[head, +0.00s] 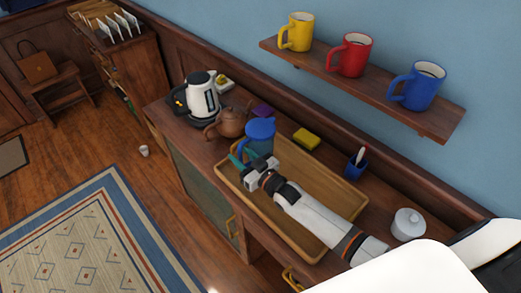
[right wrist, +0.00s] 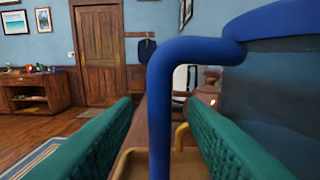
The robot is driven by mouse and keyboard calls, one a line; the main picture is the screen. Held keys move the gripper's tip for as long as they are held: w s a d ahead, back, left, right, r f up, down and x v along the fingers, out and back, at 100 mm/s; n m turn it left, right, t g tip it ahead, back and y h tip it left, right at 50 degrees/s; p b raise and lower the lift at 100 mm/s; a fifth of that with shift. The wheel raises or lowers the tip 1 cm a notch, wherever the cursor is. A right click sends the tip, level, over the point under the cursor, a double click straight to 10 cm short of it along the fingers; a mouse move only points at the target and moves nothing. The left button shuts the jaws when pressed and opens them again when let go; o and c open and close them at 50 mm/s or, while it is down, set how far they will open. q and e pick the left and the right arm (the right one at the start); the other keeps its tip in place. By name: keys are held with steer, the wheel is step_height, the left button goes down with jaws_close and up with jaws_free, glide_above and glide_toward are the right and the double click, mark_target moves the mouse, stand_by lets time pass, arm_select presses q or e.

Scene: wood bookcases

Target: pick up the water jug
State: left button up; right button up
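The water jug (head: 260,137), with a blue lid and a see-through dark blue body, stands upright at the far end of the wooden tray (head: 316,247). My right gripper (head: 251,161) is at the jug's near side and partly covers its lower body. In the right wrist view its two green fingers are apart, one on each side of the jug's blue handle (right wrist: 160,110). Gaps show between the handle and both fingers, so it is open around the handle. The jug's body (right wrist: 280,95) fills the right of that view. My left gripper is not in view.
A brown teapot (head: 230,122) and a white kettle (head: 202,97) stand left of the jug. A yellow sponge (head: 307,139), a blue pen cup (head: 355,168) and a lidded white pot (head: 408,224) stand along the back and right. A shelf (head: 350,85) with mugs hangs above.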

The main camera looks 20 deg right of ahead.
steer(key=shift+b+x, duration=0.45)
steer(key=shift+x, duration=0.7)
steer(key=shift+w+f, duration=0.15)
steer(key=shift+w, duration=0.1)
steer(key=shift+s, duration=0.2)
steer(key=c, duration=0.5)
jaws_close()
steer(key=shift+w, duration=0.1)
